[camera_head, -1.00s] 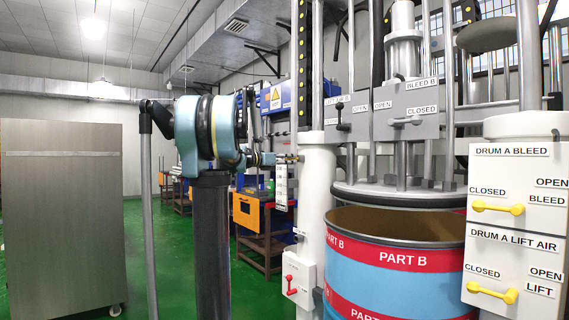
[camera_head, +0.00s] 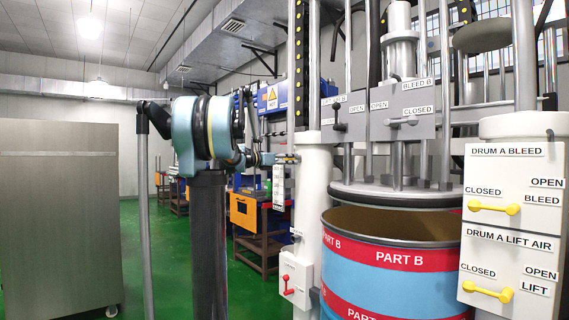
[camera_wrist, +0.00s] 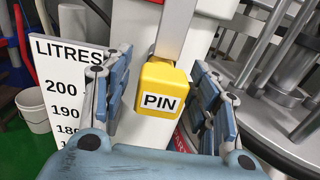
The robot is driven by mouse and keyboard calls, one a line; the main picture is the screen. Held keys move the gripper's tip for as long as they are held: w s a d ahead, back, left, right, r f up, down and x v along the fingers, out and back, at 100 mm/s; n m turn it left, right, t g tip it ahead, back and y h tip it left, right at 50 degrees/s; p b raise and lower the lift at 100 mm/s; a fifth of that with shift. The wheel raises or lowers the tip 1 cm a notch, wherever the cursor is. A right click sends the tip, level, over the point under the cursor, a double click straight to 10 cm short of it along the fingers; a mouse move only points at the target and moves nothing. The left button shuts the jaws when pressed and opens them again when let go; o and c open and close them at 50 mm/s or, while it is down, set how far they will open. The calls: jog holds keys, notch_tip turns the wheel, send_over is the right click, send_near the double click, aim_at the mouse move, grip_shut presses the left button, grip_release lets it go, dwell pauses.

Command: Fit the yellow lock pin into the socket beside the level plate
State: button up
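The yellow lock pin (camera_wrist: 163,92), a block labelled PIN, is in the middle of the wrist view below a grey bar. My gripper (camera_wrist: 160,85) has its blue-grey fingers spread on either side of the pin. A narrow gap shows on the left; on the right the finger overlaps or nearly meets the pin's edge, and contact cannot be told. The white level plate (camera_wrist: 62,100), marked LITRES, is left of the gripper. In the head view my gripper (camera_head: 287,158) is small at the white column, above the level plate (camera_head: 279,187). I cannot make out the socket for certain.
The white column (camera_head: 316,190) stands right behind the gripper. The PART B drum (camera_head: 393,275) and the valve panel (camera_head: 510,220) are to the right.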

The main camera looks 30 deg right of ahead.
jog(key=shift+a, duration=0.1)
jog(key=a, duration=1.2)
jog(key=shift+s, duration=0.4)
jog(key=shift+d+f, duration=0.1)
dwell(1.1)
